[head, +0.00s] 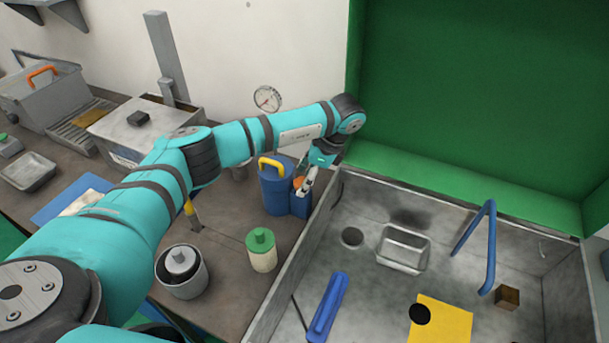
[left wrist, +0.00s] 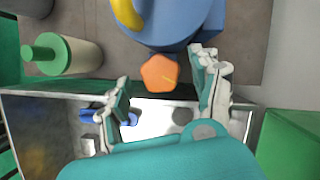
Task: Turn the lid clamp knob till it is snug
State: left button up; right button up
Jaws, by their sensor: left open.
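The orange, faceted knob (left wrist: 160,73) sits at the side of a blue canister (left wrist: 185,18) in the left wrist view. In the head view the knob (head: 298,183) is small and partly covered by my gripper. The canister (head: 276,190) stands on the bench with a yellow handle (head: 272,163) on top. My left gripper (head: 306,184) is open at the canister's side. In the left wrist view its fingertips (left wrist: 161,68) lie on either side of the knob, with visible gaps. How deep the knob is between them I cannot tell. My right gripper is not in view.
A metal basin (head: 318,230) with a raised wall is right of the canister. A green-capped jar (head: 262,254) and a metal cup (head: 181,275) stand on the bench in front. A green panel (head: 470,90) rises behind the basin. A gauge (head: 267,98) is on the wall.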

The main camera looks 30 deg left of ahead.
pick_arm(q)
jog(key=shift+a+f, duration=0.1)
jog(key=shift+f, duration=0.25)
jog(key=c, duration=1.2)
jog(key=shift+o, duration=0.2)
jog(key=m+t+b, duration=0.1)
jog(key=m, duration=0.1)
jog(key=m+b, duration=0.2)
jog(key=shift+s+f+t, duration=0.1)
jog(key=shift+s+t, duration=0.05)
jog(key=shift+t, duration=0.25)
jog(key=shift+s+m+t+b, duration=0.1)
jog(key=shift+m+t+b, duration=0.5)
jog(key=shift+m+b, duration=1)
jog(key=shift+r, duration=0.2)
